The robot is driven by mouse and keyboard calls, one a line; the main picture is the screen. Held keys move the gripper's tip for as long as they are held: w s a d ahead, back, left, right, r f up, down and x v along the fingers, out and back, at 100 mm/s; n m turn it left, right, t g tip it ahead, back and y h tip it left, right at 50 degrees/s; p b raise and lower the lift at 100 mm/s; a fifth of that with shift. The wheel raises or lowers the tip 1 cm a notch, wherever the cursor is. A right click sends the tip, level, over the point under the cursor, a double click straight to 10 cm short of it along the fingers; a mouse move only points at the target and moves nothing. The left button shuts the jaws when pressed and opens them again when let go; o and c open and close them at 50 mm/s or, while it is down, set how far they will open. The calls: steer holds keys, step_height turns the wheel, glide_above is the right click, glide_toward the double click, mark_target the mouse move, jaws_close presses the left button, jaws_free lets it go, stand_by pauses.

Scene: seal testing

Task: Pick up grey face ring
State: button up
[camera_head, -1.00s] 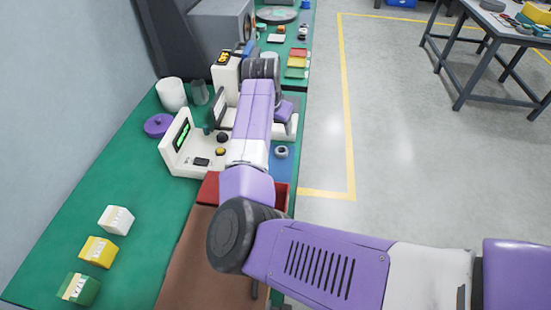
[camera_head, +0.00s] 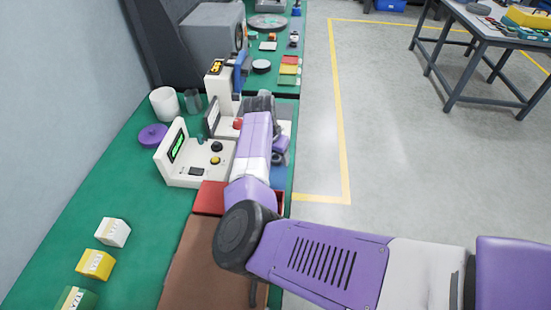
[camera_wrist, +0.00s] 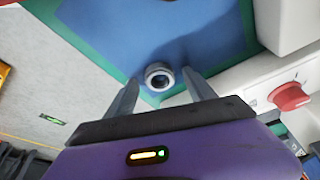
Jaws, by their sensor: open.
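The grey face ring (camera_wrist: 159,76) lies on a blue mat (camera_wrist: 155,25) in the wrist view, close to the mat's near corner. It is a small light grey ring with a dark centre. My gripper (camera_wrist: 164,90) is open, its two dark fingers on either side of the ring in the picture. The gap in height between fingertips and ring cannot be told. In the head view my arm hides the ring, and only an edge of the blue mat (camera_head: 278,177) shows.
A white device with a red knob (camera_wrist: 290,96) stands close on the right in the wrist view. In the head view, a white control panel (camera_head: 190,160) stands left of my arm and a red bin (camera_head: 210,197) in front. Open floor lies to the right.

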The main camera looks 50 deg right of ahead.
jaws_close()
steer(key=shift+r, duration=0.15)
